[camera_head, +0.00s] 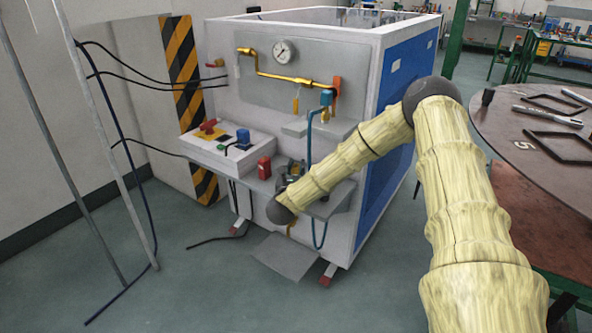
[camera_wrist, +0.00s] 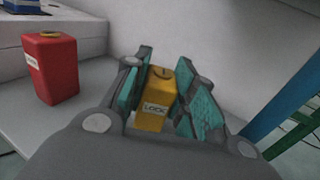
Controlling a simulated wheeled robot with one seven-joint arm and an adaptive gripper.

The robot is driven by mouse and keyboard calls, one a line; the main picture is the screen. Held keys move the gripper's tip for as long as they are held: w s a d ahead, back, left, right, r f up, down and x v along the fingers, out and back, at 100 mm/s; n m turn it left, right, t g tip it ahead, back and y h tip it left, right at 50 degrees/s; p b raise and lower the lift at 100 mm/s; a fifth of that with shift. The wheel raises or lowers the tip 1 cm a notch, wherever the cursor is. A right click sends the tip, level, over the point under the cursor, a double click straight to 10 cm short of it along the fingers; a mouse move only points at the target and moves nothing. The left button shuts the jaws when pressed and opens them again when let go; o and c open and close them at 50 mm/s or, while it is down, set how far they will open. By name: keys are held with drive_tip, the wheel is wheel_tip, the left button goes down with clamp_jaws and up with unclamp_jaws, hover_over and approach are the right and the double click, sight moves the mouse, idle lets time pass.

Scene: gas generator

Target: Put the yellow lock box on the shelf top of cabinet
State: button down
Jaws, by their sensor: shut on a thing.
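The yellow lock box (camera_wrist: 153,112), marked LOCK, is between the teal finger pads of my gripper (camera_wrist: 162,82) in the wrist view. My gripper is shut on it. It appears upright, close to the grey lower shelf; I cannot tell whether it touches it. In the head view my gripper (camera_head: 291,174) is at the cabinet's front, mostly hidden behind my arm's end, just right of the red lock box. The cabinet (camera_head: 345,85) is white with blue side panels. A small shelf (camera_head: 305,127) juts from its front, above my gripper and below the gauge.
A red lock box (camera_head: 264,168) stands on the lower shelf; it also shows in the wrist view (camera_wrist: 50,72). A white control box (camera_head: 225,152) is left of it. A round table (camera_head: 500,115) stands at right.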

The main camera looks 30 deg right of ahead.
drive_tip(key=shift+f, duration=0.15)
drive_tip(key=c, duration=1.2)
unclamp_jaws()
drive_tip(key=shift+o, duration=0.2)
